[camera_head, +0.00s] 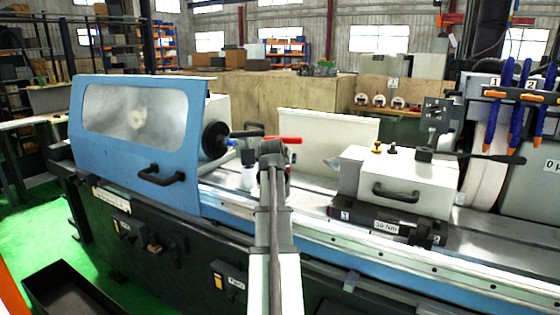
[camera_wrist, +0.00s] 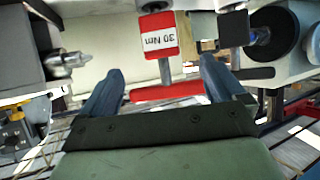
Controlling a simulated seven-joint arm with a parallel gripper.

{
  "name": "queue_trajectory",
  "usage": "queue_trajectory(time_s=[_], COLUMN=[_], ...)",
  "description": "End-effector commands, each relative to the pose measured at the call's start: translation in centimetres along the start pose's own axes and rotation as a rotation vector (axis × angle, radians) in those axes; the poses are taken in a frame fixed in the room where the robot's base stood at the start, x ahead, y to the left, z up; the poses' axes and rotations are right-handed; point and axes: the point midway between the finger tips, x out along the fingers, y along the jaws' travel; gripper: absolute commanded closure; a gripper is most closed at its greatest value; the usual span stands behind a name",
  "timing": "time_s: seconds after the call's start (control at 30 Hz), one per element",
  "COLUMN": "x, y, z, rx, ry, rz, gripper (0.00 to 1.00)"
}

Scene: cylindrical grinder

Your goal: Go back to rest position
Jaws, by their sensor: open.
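My gripper (camera_head: 272,150) is over the machine bed in the head view; the arm link hides much of what lies behind it. In the wrist view my gripper (camera_wrist: 163,86) is open, its two blue-grey fingers apart. A red-handled tool (camera_wrist: 165,92) with a red and white "30 Nm" block shows between and beyond the fingertips; I cannot tell whether it touches them. Its red handle (camera_head: 283,139) also shows just right of my gripper in the head view. A similar black-handled tool (camera_wrist: 252,73) is to its right in the wrist view.
The blue door (camera_head: 140,185) with a window stands at left, near the dark round chuck (camera_head: 215,140). The white tailstock (camera_head: 395,180) is at right on the bed. Blue-handled tools (camera_head: 520,95) hang at far right. A black bin (camera_head: 70,288) is on the floor.

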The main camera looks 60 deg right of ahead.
Motion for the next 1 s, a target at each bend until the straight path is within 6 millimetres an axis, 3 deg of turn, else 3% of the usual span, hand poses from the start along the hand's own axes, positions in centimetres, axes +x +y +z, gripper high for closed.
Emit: queue_trajectory(time_s=[0.57, 0.77, 1.0], x=[0.1, 0.0, -1.3], y=[-0.6, -5.3, -13.3], z=[0.6, 5.0, 12.2], rx=[-0.018, -0.161, -0.443], ry=[0.000, 0.006, 0.046], rz=[0.000, 0.004, 0.003], gripper=[0.04, 0.04, 0.04])
